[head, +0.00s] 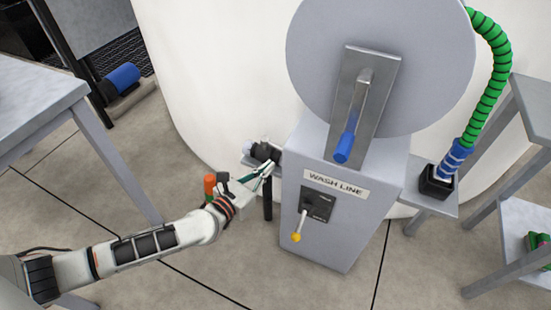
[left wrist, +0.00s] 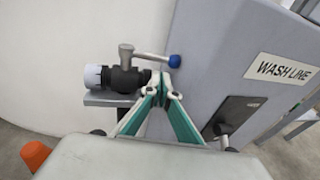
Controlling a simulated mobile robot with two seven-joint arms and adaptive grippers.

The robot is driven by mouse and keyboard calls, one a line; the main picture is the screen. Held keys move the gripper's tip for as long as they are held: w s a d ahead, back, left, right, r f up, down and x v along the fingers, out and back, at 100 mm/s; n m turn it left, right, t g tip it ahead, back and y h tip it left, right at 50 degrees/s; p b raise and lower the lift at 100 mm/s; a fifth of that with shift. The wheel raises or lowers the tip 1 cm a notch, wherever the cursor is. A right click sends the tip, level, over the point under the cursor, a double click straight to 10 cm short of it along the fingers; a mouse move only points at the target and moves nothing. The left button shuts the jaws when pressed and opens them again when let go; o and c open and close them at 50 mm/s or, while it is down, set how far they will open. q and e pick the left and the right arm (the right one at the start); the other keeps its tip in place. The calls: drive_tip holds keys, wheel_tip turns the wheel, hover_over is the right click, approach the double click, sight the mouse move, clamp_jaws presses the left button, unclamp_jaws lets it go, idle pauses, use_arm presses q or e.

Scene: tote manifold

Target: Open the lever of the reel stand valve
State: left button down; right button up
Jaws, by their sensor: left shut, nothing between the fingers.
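The reel stand valve (left wrist: 126,80) has a dark body with a white end cap and sits on a small grey shelf at the left side of the stand. Its metal lever (left wrist: 148,55) reaches right from the top of the body and ends in a blue knob (left wrist: 175,61). In the head view the valve (head: 263,152) is small and its lever is hard to make out. My left gripper (head: 267,166) is shut and empty. In the left wrist view its green-sided fingertips (left wrist: 165,88) appear just below the knob; contact cannot be told. My right gripper is out of view.
The grey WASH LINE stand (head: 330,225) bears a reel disc (head: 310,45) with a blue-gripped crank (head: 350,115). A yellow-knobbed switch (head: 296,237) is on its front. A green hose (head: 490,90) hangs right. Grey tables (head: 70,85) flank both sides.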

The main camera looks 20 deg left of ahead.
sight(277, 147)
use_arm(q)
drive_tip(key=w, duration=0.4)
drive_tip(key=shift+d+r, duration=0.4)
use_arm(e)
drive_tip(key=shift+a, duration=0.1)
